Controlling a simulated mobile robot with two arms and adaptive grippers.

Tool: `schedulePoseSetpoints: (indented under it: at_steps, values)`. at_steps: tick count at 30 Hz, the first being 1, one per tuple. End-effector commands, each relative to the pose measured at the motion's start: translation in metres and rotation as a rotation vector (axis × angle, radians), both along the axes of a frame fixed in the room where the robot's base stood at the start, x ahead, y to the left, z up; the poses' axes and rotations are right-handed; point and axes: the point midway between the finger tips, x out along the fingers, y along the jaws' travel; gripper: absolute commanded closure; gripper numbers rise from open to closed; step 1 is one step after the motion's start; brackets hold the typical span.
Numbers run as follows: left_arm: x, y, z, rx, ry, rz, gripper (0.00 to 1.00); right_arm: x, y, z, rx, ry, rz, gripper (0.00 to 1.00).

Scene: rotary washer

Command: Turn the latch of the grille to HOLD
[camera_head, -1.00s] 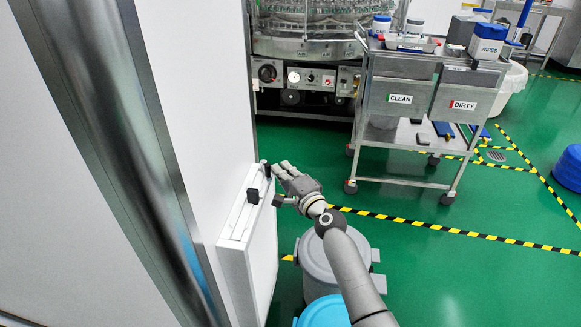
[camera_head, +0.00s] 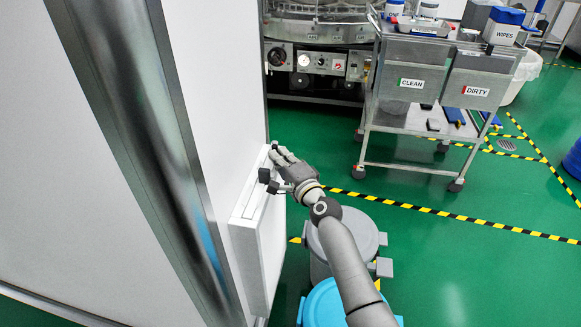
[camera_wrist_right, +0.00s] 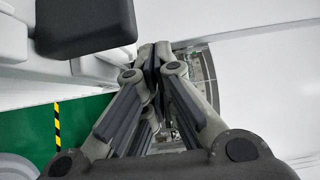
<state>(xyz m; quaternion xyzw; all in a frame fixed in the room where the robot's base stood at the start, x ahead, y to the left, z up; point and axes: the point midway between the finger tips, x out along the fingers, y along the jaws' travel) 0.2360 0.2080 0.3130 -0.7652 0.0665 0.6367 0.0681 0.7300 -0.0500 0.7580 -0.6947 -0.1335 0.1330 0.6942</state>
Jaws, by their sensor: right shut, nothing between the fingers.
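A white box-like unit (camera_head: 247,222) stands out from the white wall, with a narrow recessed strip along its top. A small dark knob (camera_head: 264,175) sits on its top near the far end; I cannot tell for sure that it is the latch. No HOLD mark is readable. My right gripper (camera_head: 279,158) is at the far end of this unit, close beside the knob. In the wrist view its fingers (camera_wrist_right: 158,60) are together and empty, with a dark block (camera_wrist_right: 85,25) near them at the upper left. Contact cannot be made out. My left gripper is out of view.
A grey bin (camera_head: 360,228) and a blue-lidded bin (camera_head: 335,305) stand below my right arm. A steel cart (camera_head: 410,150) with CLEAN and DIRTY bins is beyond. A steel column (camera_head: 150,140) runs down the left.

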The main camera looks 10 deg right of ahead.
Motion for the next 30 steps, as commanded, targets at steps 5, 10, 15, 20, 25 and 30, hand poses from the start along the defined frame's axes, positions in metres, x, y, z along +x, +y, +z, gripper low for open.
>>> schedulePoseSetpoints:
  at_steps: [5, 10, 15, 20, 25, 30]
  values:
    - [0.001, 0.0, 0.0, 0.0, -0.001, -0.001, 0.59, -0.019, -0.007, -0.002, 0.002, 0.002, 0.0, 1.0]
    - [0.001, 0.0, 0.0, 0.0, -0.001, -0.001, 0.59, -0.043, -0.017, -0.002, 0.002, 0.002, -0.002, 1.0]
    - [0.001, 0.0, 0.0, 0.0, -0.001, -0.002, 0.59, -0.069, -0.028, -0.002, 0.0, 0.002, -0.003, 1.0]
    - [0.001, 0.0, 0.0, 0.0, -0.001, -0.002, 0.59, -0.091, -0.036, -0.002, 0.0, 0.002, -0.003, 1.0]
    - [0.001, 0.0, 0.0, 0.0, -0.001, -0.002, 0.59, -0.104, -0.042, -0.001, 0.0, 0.002, -0.002, 1.0]
    - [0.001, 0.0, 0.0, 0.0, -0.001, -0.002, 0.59, -0.108, -0.043, 0.0, 0.001, 0.001, -0.002, 1.0]
